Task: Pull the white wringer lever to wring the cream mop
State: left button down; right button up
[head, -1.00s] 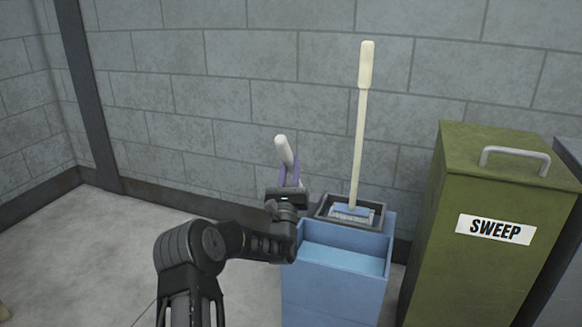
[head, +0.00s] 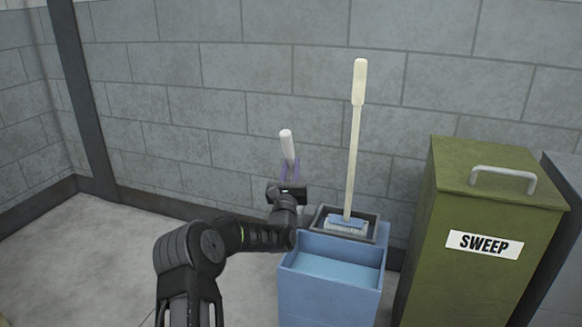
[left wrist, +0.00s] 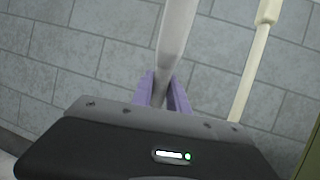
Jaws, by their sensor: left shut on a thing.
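The white wringer lever (head: 287,143) stands up at the left side of the blue bucket (head: 328,292). My left gripper (head: 290,171) has its purple fingers shut around the lever below its thick top end. In the left wrist view the lever (left wrist: 176,45) runs up from between the purple fingers (left wrist: 162,92). The cream mop (head: 354,135) stands nearly upright, its head in the dark wringer tray (head: 318,222) on the bucket. The mop handle also shows in the left wrist view (left wrist: 250,75). The lever's lower part is hidden behind my gripper. My right gripper is out of view.
A green bin (head: 492,200) with a SWEEP label and a grey handle stands close to the bucket's right, with a grey cabinet (head: 562,240) beyond it. A block wall is behind. Floor at the left is clear.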

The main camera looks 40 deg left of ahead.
pick_arm(q)
jog(key=w+p, duration=0.1)
jog(key=w+r+p, duration=0.1)
jog(key=w+a+g+h+p, duration=0.1)
jog(key=shift+w+r, duration=0.2)
jog(key=shift+r, duration=0.05)
jog(key=shift+w+a+g, duration=0.1)
jog(key=shift+w+g, duration=0.2)
jog(key=shift+w, duration=0.05)
jog(key=shift+w+f+m, duration=0.1)
jog(key=shift+w+m, duration=0.1)
jog(key=shift+m, duration=0.1)
jog(key=shift+a, duration=0.1)
jog(key=w+p, duration=0.1)
jog(key=w+a+g+h+p, duration=0.1)
jog(key=w, duration=0.1)
jog(key=shift+r, duration=0.2)
jog(key=c, duration=1.2)
grip_release()
